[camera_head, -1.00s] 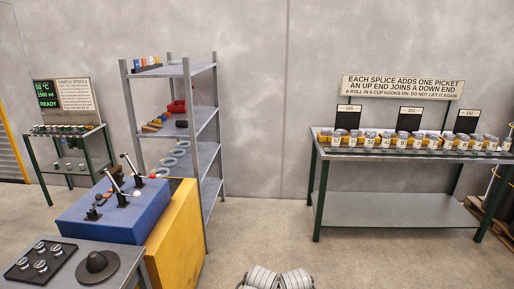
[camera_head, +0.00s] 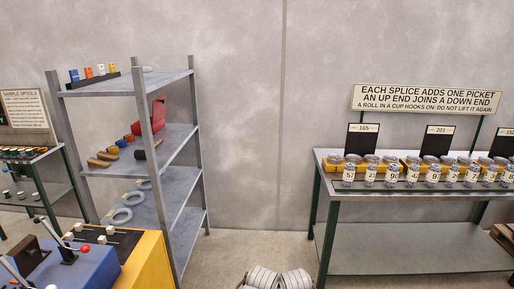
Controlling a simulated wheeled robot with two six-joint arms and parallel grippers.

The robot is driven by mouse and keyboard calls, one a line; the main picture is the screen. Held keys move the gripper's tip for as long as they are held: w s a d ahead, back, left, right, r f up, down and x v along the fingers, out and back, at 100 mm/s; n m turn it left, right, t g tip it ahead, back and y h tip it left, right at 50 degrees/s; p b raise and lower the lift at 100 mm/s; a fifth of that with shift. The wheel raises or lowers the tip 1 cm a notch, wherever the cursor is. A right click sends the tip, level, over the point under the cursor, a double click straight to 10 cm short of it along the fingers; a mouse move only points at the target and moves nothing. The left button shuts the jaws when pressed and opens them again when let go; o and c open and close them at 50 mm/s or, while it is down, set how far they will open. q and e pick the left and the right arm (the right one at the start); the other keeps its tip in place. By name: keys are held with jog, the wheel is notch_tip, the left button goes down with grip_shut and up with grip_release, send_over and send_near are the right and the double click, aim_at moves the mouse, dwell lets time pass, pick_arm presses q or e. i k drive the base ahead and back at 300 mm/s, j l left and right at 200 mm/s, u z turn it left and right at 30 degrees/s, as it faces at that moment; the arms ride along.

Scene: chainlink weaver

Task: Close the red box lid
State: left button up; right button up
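The red box (camera_head: 158,114) is on the middle shelf of the grey metal rack, towards its right end. Neither of my grippers can be made out in view. Only grey ribbed parts of mine show at the bottom centre, well away from the box.
The rack (camera_head: 180,182) also holds coloured rolls, a dark cylinder (camera_head: 146,153) and wire coils (camera_head: 121,216). A blue and yellow bench with levers (camera_head: 84,249) stands in front of it at left. A long table (camera_head: 420,262) is at right.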

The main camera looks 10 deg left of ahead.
aim_at(158, 110)
jog(key=i+u, duration=0.15)
jog(key=i, duration=0.45)
jog(key=i+l+u, duration=0.2)
jog(key=i, duration=0.35)
jog(key=i+j+u, duration=0.15)
jog(key=i+u, duration=0.15)
jog(key=u, duration=0.15)
jog(key=i+u, duration=0.6)
jog(key=u, duration=0.25)
jog(key=i+z, duration=0.1)
jog(key=z, duration=0.45)
jog(key=i+l+u, duration=0.2)
jog(key=i+l, duration=0.8)
